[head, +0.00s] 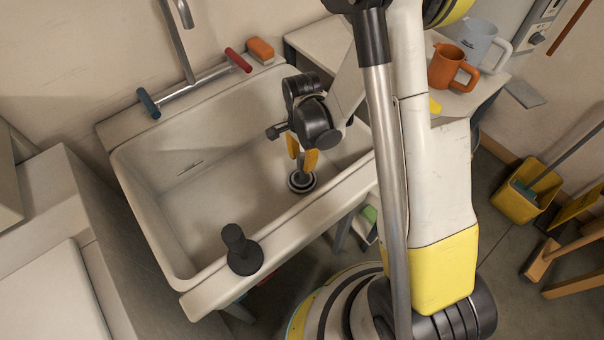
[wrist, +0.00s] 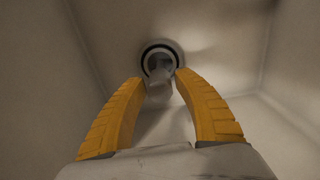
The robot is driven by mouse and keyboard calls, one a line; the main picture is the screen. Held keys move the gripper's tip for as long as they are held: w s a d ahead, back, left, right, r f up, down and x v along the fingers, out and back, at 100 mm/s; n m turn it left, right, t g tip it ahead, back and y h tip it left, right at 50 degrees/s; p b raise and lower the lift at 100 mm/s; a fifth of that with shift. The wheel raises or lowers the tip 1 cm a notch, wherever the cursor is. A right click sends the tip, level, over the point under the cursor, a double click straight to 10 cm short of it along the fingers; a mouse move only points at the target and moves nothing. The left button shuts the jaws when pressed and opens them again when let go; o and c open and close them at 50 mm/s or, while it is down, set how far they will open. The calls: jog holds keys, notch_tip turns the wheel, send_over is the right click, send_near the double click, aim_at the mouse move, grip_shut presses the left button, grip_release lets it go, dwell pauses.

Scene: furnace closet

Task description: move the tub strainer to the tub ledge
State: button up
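The tub strainer (head: 301,183) is a small round disc with a black and pale ring and a grey upright stem. It is low inside the white tub (head: 197,218), near the tub's front right wall. My gripper (head: 302,158) points down into the tub, its yellow fingers closed in on either side of the stem. In the wrist view, the strainer (wrist: 160,52) lies just beyond my fingertips (wrist: 160,82), and its grey knob fills the gap between them. Whether the disc touches the tub floor is unclear. The tub ledge (head: 205,302) runs along the front rim.
A tap with red and blue handles (head: 190,84) and an orange block (head: 261,48) are at the back rim. The ledge beside the dark object looks clear.

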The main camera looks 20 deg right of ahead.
grip_shut()
jog(key=shift+r, duration=0.15)
jog(key=shift+r+p, duration=1.3)
jog(key=shift+r, duration=0.6)
